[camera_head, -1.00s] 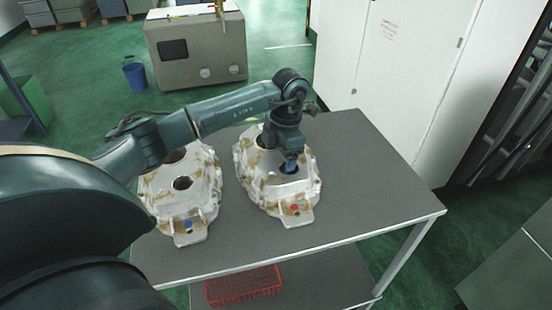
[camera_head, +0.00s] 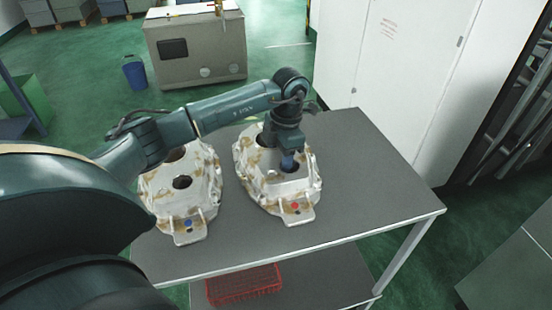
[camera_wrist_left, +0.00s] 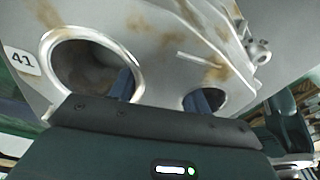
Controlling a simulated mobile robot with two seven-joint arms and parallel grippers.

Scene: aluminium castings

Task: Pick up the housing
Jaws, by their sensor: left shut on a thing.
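Two pale cast housings with brown stains are at the grey table. The right housing (camera_head: 257,185) has a red dot on its front lug; the left housing (camera_head: 200,205) has a blue dot. My left gripper (camera_head: 288,163) points down into the top of the right housing. In the left wrist view, its blue fingers (camera_wrist_left: 163,92) reach into two separate round holes of the housing (camera_wrist_left: 150,30), shut on the metal between them. A label reading 41 shows beside the larger hole. The fingertips are hidden inside. I cannot tell whether the housing is clear of the table. My right gripper is not in view.
The grey table (camera_head: 370,190) has free room to the right of the housings. A red basket (camera_head: 245,285) sits on the lower shelf. A white cabinet (camera_head: 385,80) stands behind the table. The left housing is close beside the right one.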

